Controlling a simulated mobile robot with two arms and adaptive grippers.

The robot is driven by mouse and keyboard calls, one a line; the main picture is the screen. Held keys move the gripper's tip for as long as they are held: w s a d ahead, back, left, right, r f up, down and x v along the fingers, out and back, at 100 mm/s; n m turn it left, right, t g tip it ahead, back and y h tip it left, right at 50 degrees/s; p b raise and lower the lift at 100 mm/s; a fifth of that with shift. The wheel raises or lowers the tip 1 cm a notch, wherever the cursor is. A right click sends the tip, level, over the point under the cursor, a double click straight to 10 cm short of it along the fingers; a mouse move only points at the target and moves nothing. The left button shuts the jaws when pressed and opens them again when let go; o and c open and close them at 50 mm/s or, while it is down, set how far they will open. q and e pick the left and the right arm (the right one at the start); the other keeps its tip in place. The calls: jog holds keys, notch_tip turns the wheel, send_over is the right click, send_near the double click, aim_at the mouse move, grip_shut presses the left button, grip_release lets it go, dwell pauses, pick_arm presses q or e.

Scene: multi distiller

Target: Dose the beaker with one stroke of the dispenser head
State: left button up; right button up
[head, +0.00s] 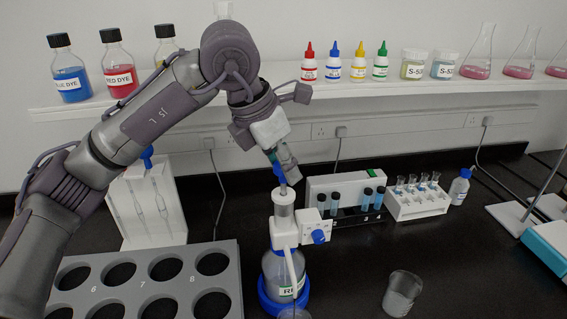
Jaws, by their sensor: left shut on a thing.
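The bottle-top dispenser stands on the black bench, with a clear reagent bottle (278,268) in a blue ring base and a white dispenser head (284,232) on top. A blue knob (319,236) is on its right side. A thin spout runs down its front. My left gripper (284,172) points down at the top of the head and is shut on the blue plunger top (279,174), partly hidden by the fingers. The rim of a glass vessel (294,314) shows under the spout, cut off by the bottom edge. A glass beaker (402,293) stands to the right.
A grey rack (232,268) with round holes stands at left, a white pipette stand (131,216) behind it. Tube racks (418,207) and a small blue-capped bottle (459,187) stand behind. A shelf (400,87) holds several bottles and flasks. Bench is clear at right front.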

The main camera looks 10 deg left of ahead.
pick_arm(q)
jog(key=shift+f+b, duration=1.15)
jog(key=shift+f, duration=0.3)
jog(key=o, duration=1.2)
